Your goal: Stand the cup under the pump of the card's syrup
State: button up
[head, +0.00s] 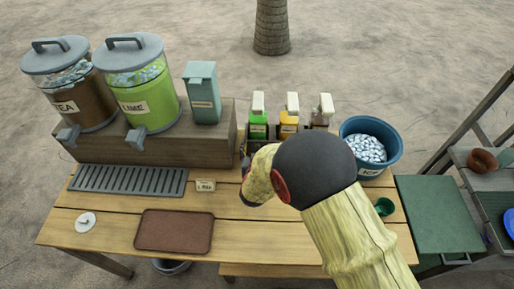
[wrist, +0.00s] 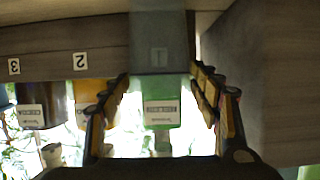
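A translucent grey cup (wrist: 160,55) stands between my fingertips in the wrist view, which looks upside down. My gripper (wrist: 161,76) has a finger against each side of the cup. The cup is in front of the shelf face marked 1, in line with the green syrup bottle (wrist: 161,112). The green bottle (head: 258,126) also shows in the head view, left of an amber one (head: 289,125) and a brown one (head: 319,122). The small card (head: 205,186) stands on the table; its writing is too small to read surely. In the head view my wrist hides the cup and fingertips.
Tea (head: 84,92) and lime (head: 150,93) dispensers stand on the wooden shelf (head: 150,150) at left. An ice bucket (head: 370,146) is right of the bottles. A drip grate (head: 130,180), brown mat (head: 174,230), white lid (head: 86,222) and green cup-like thing (head: 384,206) are on the table.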

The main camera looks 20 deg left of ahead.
jog(key=shift+o, duration=0.5)
jog(key=shift+r, duration=0.15)
jog(key=shift+s+r, duration=0.2)
jog(key=shift+s, duration=0.05)
jog(key=p+v, duration=0.3)
jog(key=v, duration=0.8)
jog(key=shift+s, duration=0.25)
jog(key=shift+d, duration=0.1)
